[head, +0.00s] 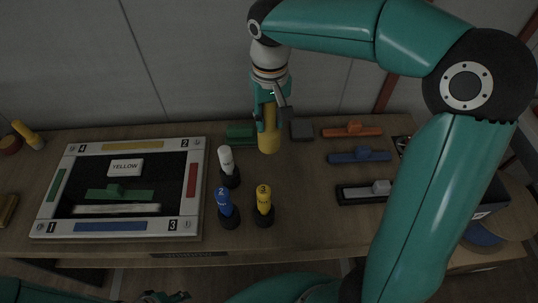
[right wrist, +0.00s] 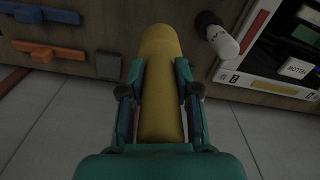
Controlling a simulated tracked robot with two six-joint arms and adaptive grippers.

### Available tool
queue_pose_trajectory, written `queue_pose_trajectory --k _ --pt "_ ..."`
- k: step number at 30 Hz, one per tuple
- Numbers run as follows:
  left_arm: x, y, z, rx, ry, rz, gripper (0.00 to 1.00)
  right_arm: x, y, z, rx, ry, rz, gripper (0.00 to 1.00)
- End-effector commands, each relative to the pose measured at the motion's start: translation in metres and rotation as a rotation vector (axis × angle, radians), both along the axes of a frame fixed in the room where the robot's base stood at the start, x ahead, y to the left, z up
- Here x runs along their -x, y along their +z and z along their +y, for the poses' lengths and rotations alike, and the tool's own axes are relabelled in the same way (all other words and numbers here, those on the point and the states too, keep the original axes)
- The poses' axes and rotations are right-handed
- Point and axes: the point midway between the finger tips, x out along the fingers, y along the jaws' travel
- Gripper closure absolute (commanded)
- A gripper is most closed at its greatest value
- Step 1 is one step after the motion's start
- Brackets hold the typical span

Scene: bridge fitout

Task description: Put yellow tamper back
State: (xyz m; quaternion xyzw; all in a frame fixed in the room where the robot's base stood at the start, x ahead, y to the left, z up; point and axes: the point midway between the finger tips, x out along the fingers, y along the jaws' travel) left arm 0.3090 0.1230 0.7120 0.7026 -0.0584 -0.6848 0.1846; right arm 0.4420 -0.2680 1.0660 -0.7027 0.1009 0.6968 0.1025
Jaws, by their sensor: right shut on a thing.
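My right gripper (head: 269,99) is shut on a plain yellow cylinder, the yellow tamper (head: 269,140), which is upright over the back middle of the table. I cannot tell whether its lower end touches the tabletop. In the right wrist view the tamper (right wrist: 160,55) lies between the two fingers (right wrist: 158,95). A smaller yellow piece marked 3 (head: 264,199) stands in a dark base nearer the front. Part of my left gripper (head: 165,296) shows at the bottom edge; its fingers are not clear.
A blue piece marked 2 (head: 224,204) and a white piece (head: 226,160) stand left of the tamper. A framed board (head: 190,148) fills the left. A green block (head: 240,131), grey block (head: 302,129), orange block (head: 352,130) and blue block (head: 360,155) lie along the back.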

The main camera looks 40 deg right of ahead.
Motion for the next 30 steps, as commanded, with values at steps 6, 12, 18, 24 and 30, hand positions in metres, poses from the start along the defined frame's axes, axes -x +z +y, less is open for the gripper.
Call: queue_pose_trajectory --k 6,12,18,24,30 --pt "0.000 0.003 0.000 0.000 0.000 0.000 0.60 0.001 -0.059 -0.001 0.000 -0.002 0.006 1.00" --pt "0.000 0.005 0.000 0.000 0.000 -0.001 0.60 0.000 -0.092 -0.001 0.001 -0.003 0.001 1.00" --pt "0.000 0.005 0.000 0.000 0.000 -0.001 0.60 0.000 -0.106 -0.001 0.001 -0.002 0.001 1.00" --pt "0.000 0.008 0.000 0.000 0.000 -0.001 0.60 0.000 -0.134 -0.001 0.000 -0.002 0.002 1.00" --pt "0.000 0.008 0.000 0.000 0.000 -0.001 0.60 0.000 -0.142 -0.001 0.001 -0.003 -0.002 1.00"
